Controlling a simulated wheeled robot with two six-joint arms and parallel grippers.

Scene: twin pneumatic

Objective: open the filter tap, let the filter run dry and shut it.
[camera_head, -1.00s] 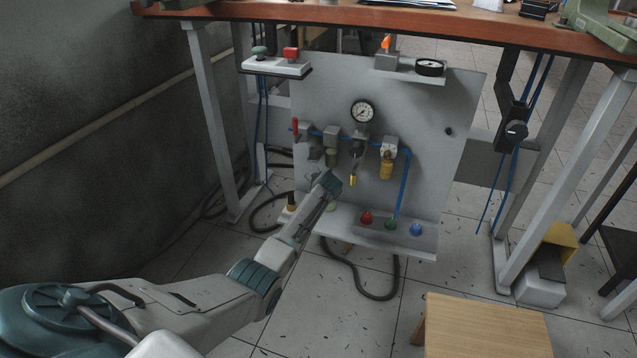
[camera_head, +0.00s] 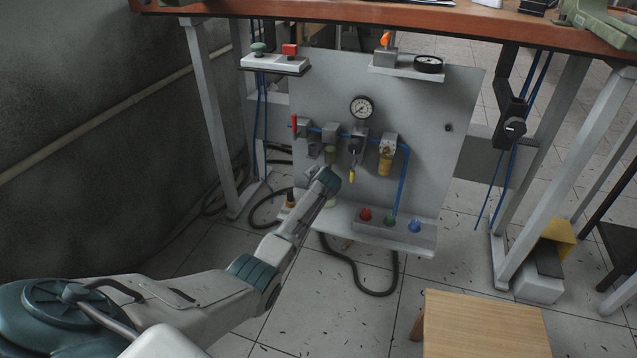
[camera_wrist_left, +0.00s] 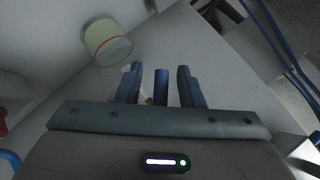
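The filter unit (camera_head: 331,133) sits on the grey upright panel, with a small greenish bowl (camera_head: 331,154) below it. My left gripper (camera_head: 326,182) is just under that bowl, in front of the panel. The bowl's lower end and any tap there are hidden or too small to make out. In the left wrist view my left gripper (camera_wrist_left: 159,84) has its two dark blue fingers apart. A blue upright piece (camera_wrist_left: 162,88) shows between them, with gaps at both sides; I cannot tell what it is. My right gripper is not in view.
A clear cup with a red line (camera_wrist_left: 108,42) stands on a pale surface. A round gauge (camera_head: 361,107), a red lever (camera_head: 294,124) and an amber bowl (camera_head: 385,166) are on the panel. Red, green and blue knobs (camera_head: 390,223) line the lower shelf. A wooden stool (camera_head: 485,325) stands front right.

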